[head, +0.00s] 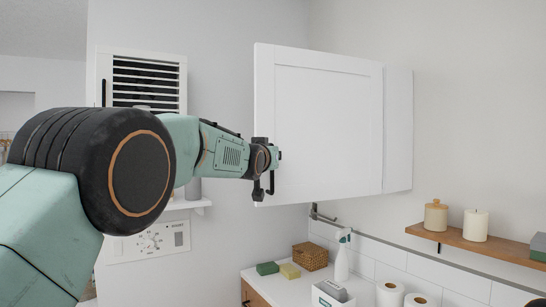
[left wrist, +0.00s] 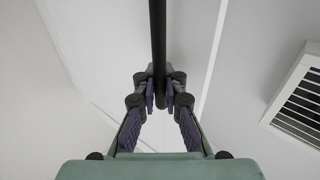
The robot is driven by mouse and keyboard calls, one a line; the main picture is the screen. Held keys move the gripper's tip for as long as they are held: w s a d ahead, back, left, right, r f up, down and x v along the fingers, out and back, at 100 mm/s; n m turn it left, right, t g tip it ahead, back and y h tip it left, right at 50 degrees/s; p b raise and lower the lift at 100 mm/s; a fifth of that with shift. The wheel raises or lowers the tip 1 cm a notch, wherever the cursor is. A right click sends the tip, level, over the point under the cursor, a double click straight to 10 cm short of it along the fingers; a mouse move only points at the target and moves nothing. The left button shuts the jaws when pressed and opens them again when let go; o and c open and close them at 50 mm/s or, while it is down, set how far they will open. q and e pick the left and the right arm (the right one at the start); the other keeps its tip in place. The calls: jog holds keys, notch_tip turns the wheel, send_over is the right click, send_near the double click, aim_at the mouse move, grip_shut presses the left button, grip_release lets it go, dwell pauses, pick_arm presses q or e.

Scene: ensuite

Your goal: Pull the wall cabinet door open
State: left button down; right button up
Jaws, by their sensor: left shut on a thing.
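The white wall cabinet door (head: 325,125) stands at the centre of the head view, with the narrow cabinet side (head: 398,130) to its right. Its left edge looks nearer to me than its right edge, so it seems swung out; the exact angle is unclear and the interior is hidden. My left gripper (head: 268,168) is at the door's lower left edge. In the left wrist view, my left gripper (left wrist: 160,90) is shut on the black bar handle (left wrist: 158,38), its fingers on either side of the bar. My right gripper is not in view.
Below is a white counter with a wicker basket (head: 310,256), sponges (head: 278,268), a spray bottle (head: 342,262) and paper rolls (head: 389,293). A wooden shelf (head: 500,247) with a jar and candle is at right. A louvred vent (head: 148,80) is behind my arm.

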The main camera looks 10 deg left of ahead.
pick_arm(q)
jog(key=shift+a, duration=0.15)
jog(key=c, duration=1.7)
grip_release()
jog(key=shift+s+a+r, duration=0.1)
jog(key=shift+s+a, duration=0.05)
jog(key=shift+a, duration=0.05)
jog(key=shift+d, duration=0.2)
jog(key=shift+s, duration=0.25)
jog(key=s, duration=0.7)
jog(key=s+a, duration=0.1)
jog(key=s, duration=0.3)
jog(key=shift+s, duration=0.25)
jog(key=shift+w, duration=0.15)
jog(key=shift+a, duration=0.1)
